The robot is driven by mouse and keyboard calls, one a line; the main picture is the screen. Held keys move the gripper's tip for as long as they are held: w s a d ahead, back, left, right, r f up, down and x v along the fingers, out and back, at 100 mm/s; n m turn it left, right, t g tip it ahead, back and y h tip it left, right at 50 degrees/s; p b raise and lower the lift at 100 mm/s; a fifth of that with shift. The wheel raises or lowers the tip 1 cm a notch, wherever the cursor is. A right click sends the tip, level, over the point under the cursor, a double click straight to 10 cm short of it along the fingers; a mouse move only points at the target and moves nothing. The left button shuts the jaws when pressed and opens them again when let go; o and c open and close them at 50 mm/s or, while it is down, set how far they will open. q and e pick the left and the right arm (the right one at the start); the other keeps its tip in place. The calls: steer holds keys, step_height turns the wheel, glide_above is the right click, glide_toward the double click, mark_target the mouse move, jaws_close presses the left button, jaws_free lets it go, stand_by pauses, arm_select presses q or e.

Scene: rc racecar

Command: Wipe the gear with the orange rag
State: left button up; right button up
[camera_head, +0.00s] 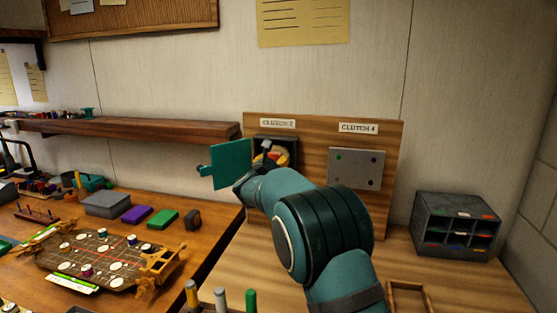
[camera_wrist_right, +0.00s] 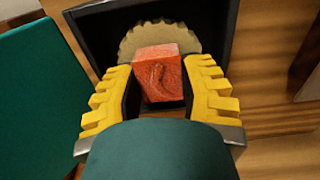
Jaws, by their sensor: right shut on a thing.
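My right gripper (camera_wrist_right: 160,90) has its yellow toothed fingers on both sides of the orange rag (camera_wrist_right: 162,72), a crumpled red-orange block. The tan toothed gear (camera_wrist_right: 138,40) sits behind the rag inside a dark open box (camera_wrist_right: 228,18). The rag covers the gear's middle and lower part; whether they touch I cannot tell. In the head view the right gripper (camera_head: 268,156) reaches into the dark box (camera_head: 291,142) under the left clutch label, and the gear is hidden there. My left gripper is not in view.
The box's teal door (camera_head: 231,166) stands open to the left, close to my right wrist. A closed grey panel (camera_head: 356,168) is right of the box on the wooden board (camera_head: 395,140). A grey compartment organizer (camera_head: 455,226) stands farther right.

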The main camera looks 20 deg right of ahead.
steer(key=a+p, duration=0.1)
steer(key=w+a+p, duration=0.1)
steer(key=shift+w+a, duration=0.25)
steer(key=shift+a, duration=0.05)
steer(key=shift+a, duration=0.15)
steer(key=shift+b+v, duration=1.5)
steer(key=shift+v, duration=1.4)
steer(key=shift+a, duration=0.1)
